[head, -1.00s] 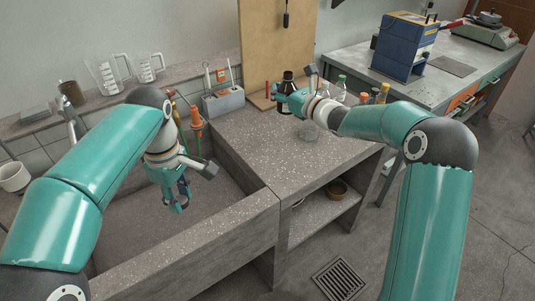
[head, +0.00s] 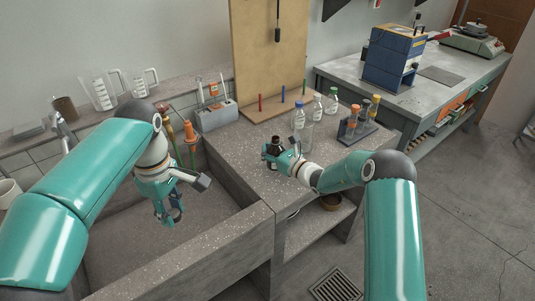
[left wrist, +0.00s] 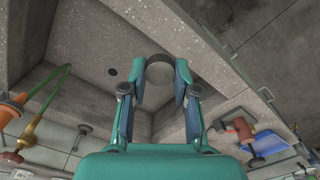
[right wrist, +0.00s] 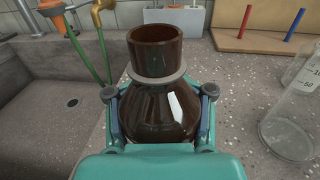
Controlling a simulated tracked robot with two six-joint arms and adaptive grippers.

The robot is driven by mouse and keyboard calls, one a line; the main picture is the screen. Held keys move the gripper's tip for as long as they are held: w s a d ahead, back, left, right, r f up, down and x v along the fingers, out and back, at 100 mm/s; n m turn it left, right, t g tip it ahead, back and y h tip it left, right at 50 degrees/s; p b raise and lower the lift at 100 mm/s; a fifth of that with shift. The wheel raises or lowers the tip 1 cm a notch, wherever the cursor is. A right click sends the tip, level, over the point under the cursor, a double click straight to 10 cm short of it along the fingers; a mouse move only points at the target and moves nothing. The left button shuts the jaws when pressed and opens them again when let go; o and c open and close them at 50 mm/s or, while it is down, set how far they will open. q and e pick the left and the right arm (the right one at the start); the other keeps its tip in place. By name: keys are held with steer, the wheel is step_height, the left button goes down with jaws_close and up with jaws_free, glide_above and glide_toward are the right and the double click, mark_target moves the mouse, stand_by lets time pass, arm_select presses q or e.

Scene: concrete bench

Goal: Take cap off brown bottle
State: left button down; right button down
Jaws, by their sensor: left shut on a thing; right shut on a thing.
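The brown bottle (head: 275,147) is over the front left part of the bench top, near the sink. My right gripper (head: 278,158) is shut around its body; the right wrist view shows the bottle (right wrist: 155,100) upright, its mouth open and bare. I cannot tell whether its base touches the bench. My left gripper (head: 170,213) is over the sink, pointing down. In the left wrist view its fingertips are shut on a small round dark grey piece, which looks like the cap (left wrist: 160,70).
The sink (head: 120,240) lies at the left, its wall (head: 225,240) beside the bench. Clear glassware (head: 306,135) and a test tube rack (head: 357,133) stand right of the bottle. A grey holder (head: 215,116) stands behind. The bench front (head: 245,180) is clear.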

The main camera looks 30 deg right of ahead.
steer(key=shift+f, duration=1.35)
steer(key=shift+f, duration=0.1)
steer(key=shift+c, duration=2.1)
jaws_free()
steer(key=shift+d, duration=0.1)
